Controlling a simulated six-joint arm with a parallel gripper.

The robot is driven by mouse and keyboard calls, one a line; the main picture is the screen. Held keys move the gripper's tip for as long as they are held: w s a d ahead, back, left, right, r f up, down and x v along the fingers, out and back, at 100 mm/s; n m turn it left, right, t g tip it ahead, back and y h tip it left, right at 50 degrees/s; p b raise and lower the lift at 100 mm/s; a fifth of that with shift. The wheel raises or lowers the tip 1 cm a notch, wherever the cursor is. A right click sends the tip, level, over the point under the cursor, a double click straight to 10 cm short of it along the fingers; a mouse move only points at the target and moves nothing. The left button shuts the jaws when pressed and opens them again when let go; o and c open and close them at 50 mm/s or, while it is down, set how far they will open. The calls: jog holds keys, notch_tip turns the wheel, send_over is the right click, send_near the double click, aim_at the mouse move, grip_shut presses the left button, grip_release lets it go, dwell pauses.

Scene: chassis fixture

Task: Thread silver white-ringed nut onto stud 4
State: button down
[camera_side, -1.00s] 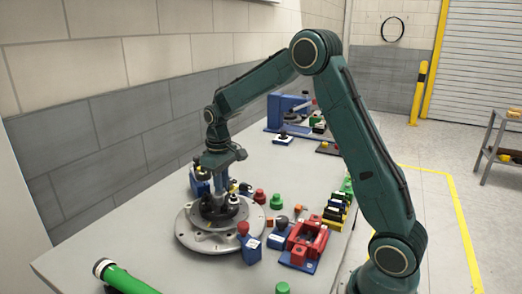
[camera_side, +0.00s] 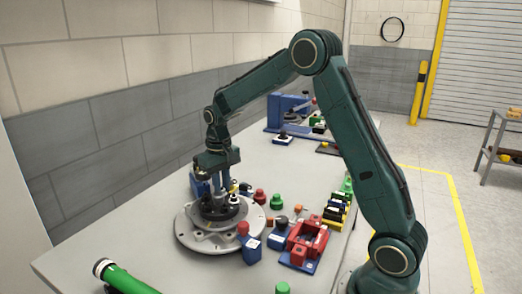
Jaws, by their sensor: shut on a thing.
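The round grey chassis fixture (camera_side: 200,240) sits on the table with a dark hub on top. A white-ringed piece (camera_side: 234,199) shows on the right side of the hub, beside my gripper. My gripper (camera_side: 217,196) points straight down over the hub and is shut. The nut between its jaws is hidden or too small to make out. The studs are hard to tell apart, and I cannot read which is stud 4.
A blue block with a red knob (camera_side: 250,246) stands against the fixture's right side. A green tube (camera_side: 125,279) lies at the front left.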

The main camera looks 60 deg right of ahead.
jog(key=shift+m, duration=1.6)
jog(key=shift+f+m, duration=0.1)
jog(key=shift+m, duration=1.2)
jog(key=shift+m, duration=0.8)
jog(key=c, duration=1.3)
grip_release()
